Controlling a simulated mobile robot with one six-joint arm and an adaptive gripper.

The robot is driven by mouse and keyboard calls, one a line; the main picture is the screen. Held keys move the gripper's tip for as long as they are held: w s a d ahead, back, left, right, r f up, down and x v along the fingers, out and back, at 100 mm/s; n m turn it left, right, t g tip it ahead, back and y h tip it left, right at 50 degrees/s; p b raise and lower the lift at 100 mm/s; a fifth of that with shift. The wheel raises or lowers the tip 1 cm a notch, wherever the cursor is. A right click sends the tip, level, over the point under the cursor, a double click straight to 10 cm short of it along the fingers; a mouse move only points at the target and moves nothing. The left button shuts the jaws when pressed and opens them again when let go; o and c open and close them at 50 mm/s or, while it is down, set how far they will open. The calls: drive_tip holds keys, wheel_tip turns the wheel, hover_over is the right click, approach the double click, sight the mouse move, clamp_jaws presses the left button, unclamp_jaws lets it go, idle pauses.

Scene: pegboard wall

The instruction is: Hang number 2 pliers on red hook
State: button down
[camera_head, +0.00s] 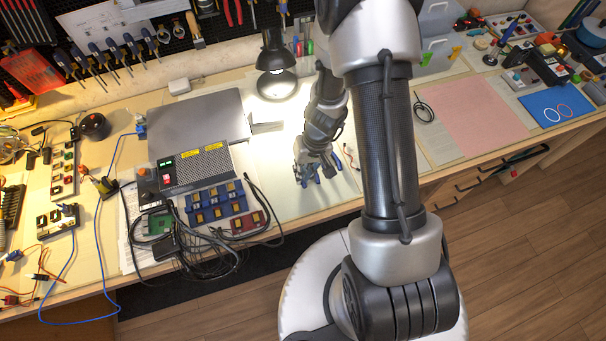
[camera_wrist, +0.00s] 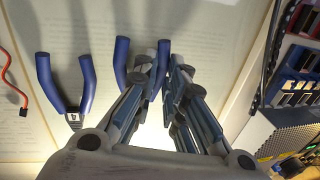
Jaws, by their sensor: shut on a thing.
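My gripper (camera_head: 313,168) is low over the lit workbench mat, and its fingers (camera_wrist: 176,85) show in the wrist view. The fingers are closed around blue-handled pliers (camera_wrist: 122,62); the handles stick out past the fingertips. The number on these pliers is hidden by the fingers. A second pair of blue-handled pliers (camera_wrist: 46,78) lies beside it on the left in the wrist view, apart from the fingers. Its tag looks like a 4. It shows as a small blue shape (camera_head: 349,158) right of my gripper in the head view. I cannot make out a red hook.
A black pegboard with hanging tools (camera_head: 95,55) runs along the back left. A power supply (camera_head: 193,167), blue component trays (camera_head: 215,203) and tangled cables sit left of my gripper. A black desk lamp (camera_head: 275,70) stands behind. A pink mat (camera_head: 473,112) on the right is mostly clear.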

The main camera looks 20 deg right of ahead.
drive_tip(key=shift+f, duration=0.15)
drive_tip(key=shift+f, duration=0.15)
drive_tip(key=c, duration=1.6)
unclamp_jaws()
drive_tip(key=shift+c, duration=0.2)
